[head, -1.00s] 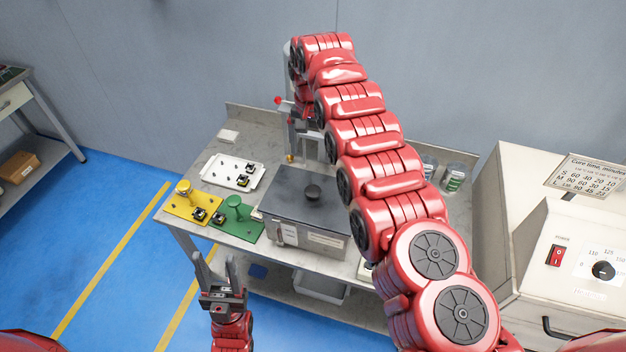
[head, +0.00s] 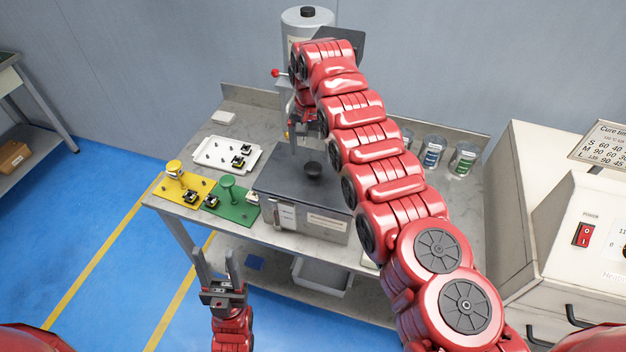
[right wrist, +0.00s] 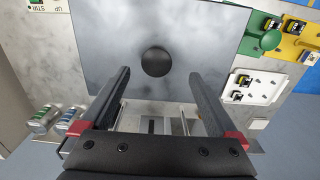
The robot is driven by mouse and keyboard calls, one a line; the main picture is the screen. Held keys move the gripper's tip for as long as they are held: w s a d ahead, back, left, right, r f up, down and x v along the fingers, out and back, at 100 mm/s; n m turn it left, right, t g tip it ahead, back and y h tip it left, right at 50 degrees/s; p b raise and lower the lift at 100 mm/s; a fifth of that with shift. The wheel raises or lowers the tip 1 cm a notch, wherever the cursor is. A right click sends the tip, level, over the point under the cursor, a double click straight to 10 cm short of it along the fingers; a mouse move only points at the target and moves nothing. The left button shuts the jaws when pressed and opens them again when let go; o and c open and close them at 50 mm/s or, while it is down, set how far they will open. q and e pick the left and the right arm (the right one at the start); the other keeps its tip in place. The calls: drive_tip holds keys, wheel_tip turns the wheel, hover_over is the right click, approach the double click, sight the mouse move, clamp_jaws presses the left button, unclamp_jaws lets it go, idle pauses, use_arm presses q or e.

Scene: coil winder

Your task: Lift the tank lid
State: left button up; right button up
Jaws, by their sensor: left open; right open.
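The tank (head: 305,222) is a grey box on the bench, covered by a dark flat lid (head: 275,187) with a round black knob (head: 313,171). The lid sits on the tank. My right gripper (head: 306,150) is open and empty, behind the knob and partly hidden by my arm. In the right wrist view the knob (right wrist: 156,62) lies just beyond and between the open fingertips (right wrist: 158,74), over the lid (right wrist: 95,35); I see no contact. My left gripper (head: 218,255) is open and empty in front of the bench, apart from the tank.
A white tray (head: 212,163) with small parts, a yellow plate (head: 168,197) and a green plate (head: 240,211) are left of the tank. A grey cylinder (head: 297,28) stands behind. Jars (head: 433,151) stand back right. A cream oven (head: 535,170) is at the right.

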sight(313, 167)
drive_tip(key=shift+d+f+p, duration=0.1)
drive_tip(key=shift+f+p, duration=0.45)
drive_tip(key=shift+p, duration=0.15)
drive_tip(key=f, duration=0.2)
drive_tip(key=f+p, duration=0.1)
drive_tip(key=shift+s+d+f, duration=0.1)
drive_tip(key=shift+d+f, duration=0.1)
drive_tip(key=shift+d, duration=0.05)
drive_tip(key=shift+f, duration=0.35)
clamp_jaws()
